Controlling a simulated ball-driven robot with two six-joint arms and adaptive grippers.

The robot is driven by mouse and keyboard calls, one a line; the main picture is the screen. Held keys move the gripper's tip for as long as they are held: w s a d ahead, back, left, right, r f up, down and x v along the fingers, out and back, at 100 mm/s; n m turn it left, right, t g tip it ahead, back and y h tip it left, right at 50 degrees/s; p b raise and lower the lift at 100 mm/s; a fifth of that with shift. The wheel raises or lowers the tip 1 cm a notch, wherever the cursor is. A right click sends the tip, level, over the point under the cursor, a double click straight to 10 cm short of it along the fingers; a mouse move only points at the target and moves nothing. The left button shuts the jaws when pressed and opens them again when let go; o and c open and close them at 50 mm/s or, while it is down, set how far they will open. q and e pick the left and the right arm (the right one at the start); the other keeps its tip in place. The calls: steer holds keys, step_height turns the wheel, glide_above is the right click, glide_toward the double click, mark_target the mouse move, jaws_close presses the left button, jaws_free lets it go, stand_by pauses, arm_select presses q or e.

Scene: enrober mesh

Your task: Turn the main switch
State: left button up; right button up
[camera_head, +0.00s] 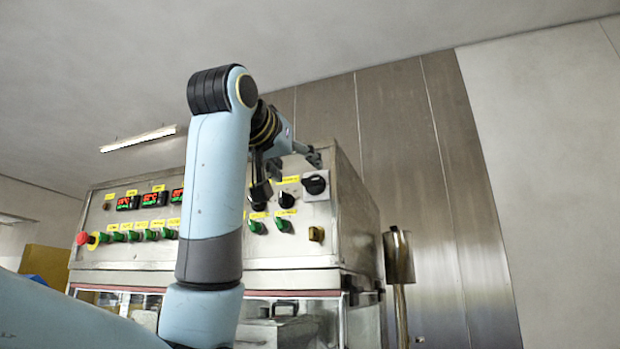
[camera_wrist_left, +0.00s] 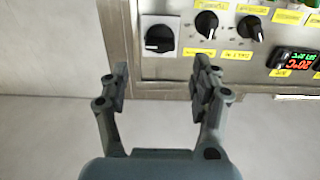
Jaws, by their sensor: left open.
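The main switch (camera_head: 315,185) is a black rotary knob on a light grey square plate at the upper right corner of the machine's steel control panel. It also shows in the left wrist view (camera_wrist_left: 159,38), upside down, with its handle lying about level. My left gripper (camera_head: 287,174) is open and empty in front of the panel's upper right. In the wrist view its two fingers (camera_wrist_left: 161,78) are spread on either side below the switch, apart from it. My right gripper is not in view.
Two smaller black knobs (camera_wrist_left: 206,24) sit beside the switch. Green switches (camera_head: 133,236), red-digit displays (camera_head: 128,203) and a red emergency button (camera_head: 82,239) fill the panel's left. My left arm covers part of the panel. A steel wall (camera_head: 400,150) stands behind to the right.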

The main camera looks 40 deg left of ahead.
mark_target(310, 178)
arm_select(q)
steer(key=p+x, duration=0.1)
steer(key=x, duration=0.6)
steer(key=shift+w+p, duration=0.35)
steer(key=c, duration=1.2)
steer(key=shift+o, duration=0.2)
